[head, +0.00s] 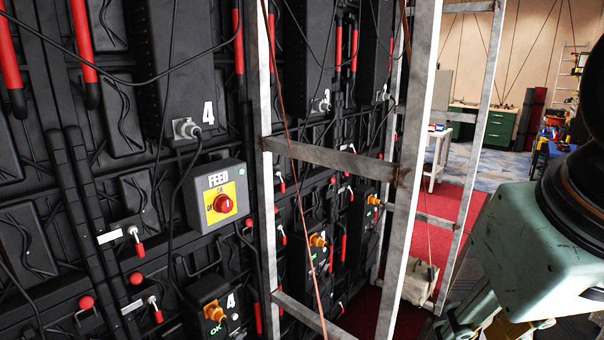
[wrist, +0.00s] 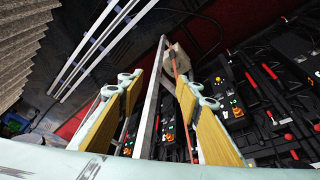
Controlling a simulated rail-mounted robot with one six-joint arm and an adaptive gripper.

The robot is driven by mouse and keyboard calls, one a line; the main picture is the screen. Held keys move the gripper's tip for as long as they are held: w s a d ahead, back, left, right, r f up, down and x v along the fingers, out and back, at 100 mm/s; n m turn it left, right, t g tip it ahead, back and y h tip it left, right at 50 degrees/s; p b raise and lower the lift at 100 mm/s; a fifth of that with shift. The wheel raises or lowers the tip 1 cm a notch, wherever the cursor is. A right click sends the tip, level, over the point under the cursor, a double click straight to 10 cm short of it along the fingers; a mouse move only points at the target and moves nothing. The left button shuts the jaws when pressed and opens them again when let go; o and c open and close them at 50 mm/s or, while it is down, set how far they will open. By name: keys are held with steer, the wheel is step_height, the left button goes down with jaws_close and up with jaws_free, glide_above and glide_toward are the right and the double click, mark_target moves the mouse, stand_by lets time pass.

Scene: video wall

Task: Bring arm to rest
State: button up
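My arm (head: 570,235) shows at the right edge of the head view, with pale green housings and a black joint. It is apart from the video wall's back. My gripper (wrist: 157,88) shows in the wrist view with its two yellow-padded fingers spread apart. I see nothing held between them. A metal frame post and an orange cable (wrist: 172,62) show in the gap, seemingly behind the fingers. The gripper itself cannot be made out clearly in the head view.
The black video wall back (head: 120,170) fills the left, with a grey FEED box (head: 217,195) and its red knob. A metal frame (head: 410,170) stands between wall and arm. A pale bag (head: 420,283) is on the red carpet (head: 450,205). A green cabinet (head: 497,128) stands far back.

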steer(key=shift+s+a+r, duration=0.2)
steer(key=shift+s, duration=0.85)
steer(key=shift+s+a+r, duration=0.15)
steer(key=shift+s, duration=0.85)
